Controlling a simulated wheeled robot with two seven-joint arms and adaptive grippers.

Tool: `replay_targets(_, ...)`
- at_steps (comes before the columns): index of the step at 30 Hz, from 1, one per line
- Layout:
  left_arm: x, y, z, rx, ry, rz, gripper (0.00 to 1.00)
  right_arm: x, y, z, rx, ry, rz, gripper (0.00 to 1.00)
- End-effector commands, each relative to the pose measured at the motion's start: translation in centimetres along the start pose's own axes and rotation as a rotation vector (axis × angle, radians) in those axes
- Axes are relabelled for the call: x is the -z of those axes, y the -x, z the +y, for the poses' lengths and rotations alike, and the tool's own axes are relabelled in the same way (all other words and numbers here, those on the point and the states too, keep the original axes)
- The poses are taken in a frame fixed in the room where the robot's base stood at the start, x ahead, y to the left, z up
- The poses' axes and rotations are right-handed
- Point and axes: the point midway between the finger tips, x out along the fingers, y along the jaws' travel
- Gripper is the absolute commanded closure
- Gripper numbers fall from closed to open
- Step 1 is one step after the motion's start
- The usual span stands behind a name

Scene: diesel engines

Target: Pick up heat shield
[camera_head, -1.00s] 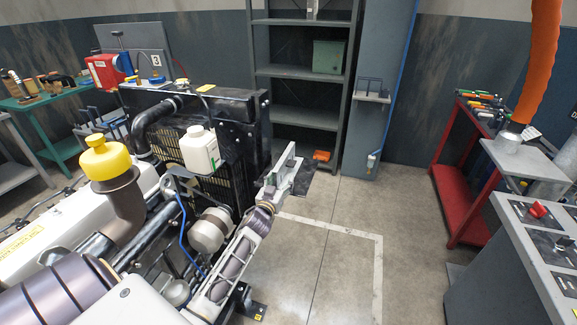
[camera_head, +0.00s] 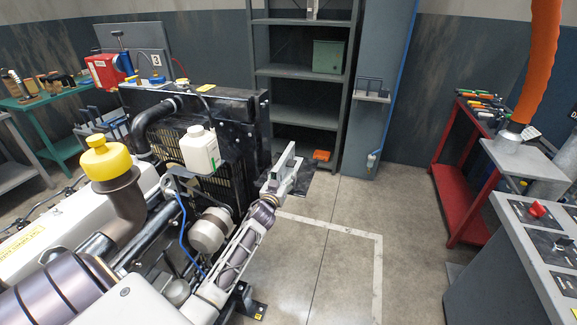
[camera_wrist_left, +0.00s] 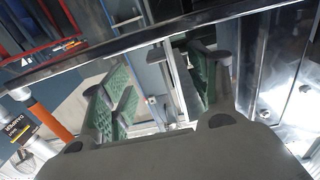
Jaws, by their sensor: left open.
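I cannot pick out the heat shield with certainty in either view. My left gripper (camera_head: 284,172) is at the end of my left arm, beside the radiator end of the engine, over the floor in the head view. In the left wrist view its green-padded fingers (camera_wrist_left: 165,88) stand apart, with no object clearly held between them. A long dark metal edge (camera_wrist_left: 130,42) crosses that view in front of the fingers. A shiny metal surface (camera_wrist_left: 275,75) lies to their right; I cannot tell what part it is. My right gripper is not in view.
The diesel engine has a yellow cap (camera_head: 104,158), a white bottle (camera_head: 199,150) and a dark radiator (camera_head: 235,120). A grey shelf (camera_head: 300,70) holds a green box (camera_head: 328,57). A red cart (camera_head: 455,190) and grey console (camera_head: 510,260) stand right. The middle floor is clear.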

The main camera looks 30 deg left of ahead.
Motion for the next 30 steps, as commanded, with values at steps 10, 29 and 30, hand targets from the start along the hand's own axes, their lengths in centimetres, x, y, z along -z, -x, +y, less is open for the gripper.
replay_targets(10,-0.2,-2.8,0.1,-0.001,0.000,0.001,0.39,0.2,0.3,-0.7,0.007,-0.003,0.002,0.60)
replay_targets(29,-0.2,-4.4,0.1,0.000,-0.001,0.001,0.39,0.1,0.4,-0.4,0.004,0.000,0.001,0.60)
replay_targets(30,-0.2,-4.4,0.1,0.000,-0.001,0.001,0.39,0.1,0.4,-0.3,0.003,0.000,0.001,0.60)
